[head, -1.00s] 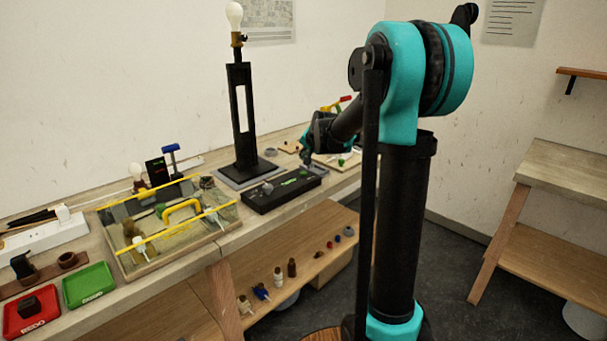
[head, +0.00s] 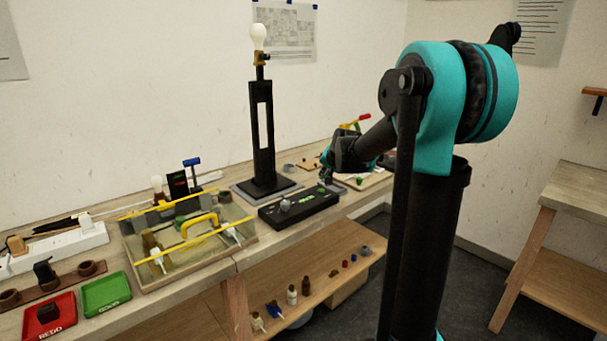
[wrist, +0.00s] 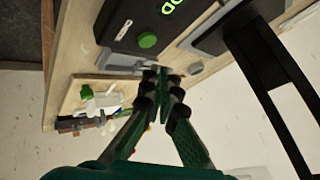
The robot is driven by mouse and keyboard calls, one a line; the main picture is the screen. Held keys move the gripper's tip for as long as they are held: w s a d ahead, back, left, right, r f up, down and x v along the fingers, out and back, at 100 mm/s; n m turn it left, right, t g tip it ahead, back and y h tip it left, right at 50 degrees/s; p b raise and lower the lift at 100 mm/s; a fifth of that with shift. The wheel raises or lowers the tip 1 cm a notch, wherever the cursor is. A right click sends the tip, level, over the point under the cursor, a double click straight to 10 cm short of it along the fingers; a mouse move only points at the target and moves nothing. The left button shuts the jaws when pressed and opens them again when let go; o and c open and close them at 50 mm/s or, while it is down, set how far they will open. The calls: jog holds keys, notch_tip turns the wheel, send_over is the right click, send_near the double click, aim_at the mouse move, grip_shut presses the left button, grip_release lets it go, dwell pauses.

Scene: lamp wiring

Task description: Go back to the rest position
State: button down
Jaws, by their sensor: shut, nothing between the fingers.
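My gripper (wrist: 162,82) is shut and empty in the wrist view, its two fingertips together over the workbench. In the head view my gripper (head: 326,176) is small and partly hidden; it hangs near the right end of the black box with a green display (head: 300,206). In the wrist view the black box (wrist: 125,22) with its green button (wrist: 147,40) lies beyond the fingertips. The black lamp stand (head: 262,140) with a white bulb (head: 258,36) stands upright behind that box.
A clear-lidded case with a yellow handle (head: 201,222) sits left of the box. Red (head: 50,316) and green (head: 106,294) trays lie at the bench's front left. A wooden board with small parts (head: 362,180) is right of the gripper. A lower shelf (head: 330,252) holds several small items.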

jog(key=s+d+f+n+g, duration=0.1)
jog(key=s+f, duration=0.5)
jog(key=s, duration=0.6)
jog(key=s+d+f+n+g+h, duration=0.1)
jog(key=s+f, duration=0.4)
jog(key=s, duration=0.8)
jog(key=s+d+f+n+g, duration=0.1)
jog(key=s+f+n, duration=0.3)
jog(key=s, duration=0.9)
notch_tip(320, 180, down, 3)
jog(key=shift+s+d+r+g+h, duration=0.2)
jog(key=shift+d+g+h, duration=0.15)
jog(key=shift+g, duration=0.35)
